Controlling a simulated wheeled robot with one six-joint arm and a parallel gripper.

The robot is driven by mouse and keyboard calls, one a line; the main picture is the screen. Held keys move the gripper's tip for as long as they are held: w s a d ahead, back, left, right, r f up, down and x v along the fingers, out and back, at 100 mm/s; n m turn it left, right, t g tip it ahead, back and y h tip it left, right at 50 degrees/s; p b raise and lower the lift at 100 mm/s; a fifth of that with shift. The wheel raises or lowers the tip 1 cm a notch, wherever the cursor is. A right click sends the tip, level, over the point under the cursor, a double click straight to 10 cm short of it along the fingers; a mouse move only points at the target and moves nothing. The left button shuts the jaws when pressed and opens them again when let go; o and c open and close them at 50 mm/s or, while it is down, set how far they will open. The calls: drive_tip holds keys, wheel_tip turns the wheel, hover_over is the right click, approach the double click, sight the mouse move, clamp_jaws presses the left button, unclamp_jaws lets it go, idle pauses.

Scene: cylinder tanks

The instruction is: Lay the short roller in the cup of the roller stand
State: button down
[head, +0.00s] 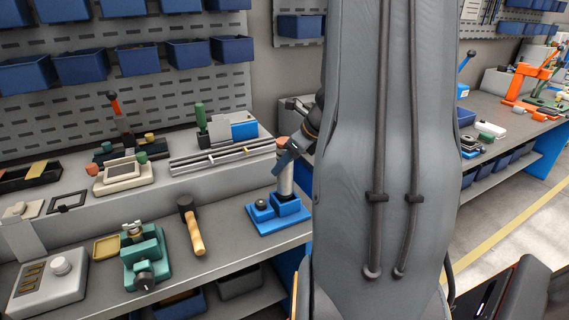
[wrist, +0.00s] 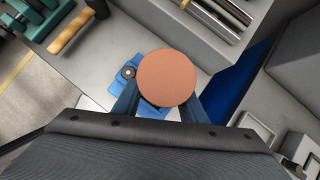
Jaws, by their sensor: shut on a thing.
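The short roller (head: 285,180) is a silver cylinder with an orange-brown end face (wrist: 165,77), held roughly upright. My gripper (head: 287,156) is shut on its upper part, with a blue finger on either side in the wrist view. The blue roller stand (head: 277,221) is on the bench at its right end, with two blocks and a dark knob. It also shows beneath the roller in the wrist view (wrist: 129,86). The roller's lower end is over or in the right block; I cannot tell whether it touches. The roller hides the cup from above.
A mallet (head: 191,226) and a green vise (head: 146,259) are left of the stand. Long metal rods (head: 222,155) lie on the raised shelf behind. A grey bench strip between mallet and stand is clear. My arm covers the middle of the head view.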

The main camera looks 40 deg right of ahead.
sight(292, 171)
drive_tip(key=shift+f+b, duration=2.35)
drive_tip(key=shift+f, duration=0.6)
drive_tip(key=c, duration=1)
unclamp_jaws()
drive_tip(key=shift+v, duration=3.95)
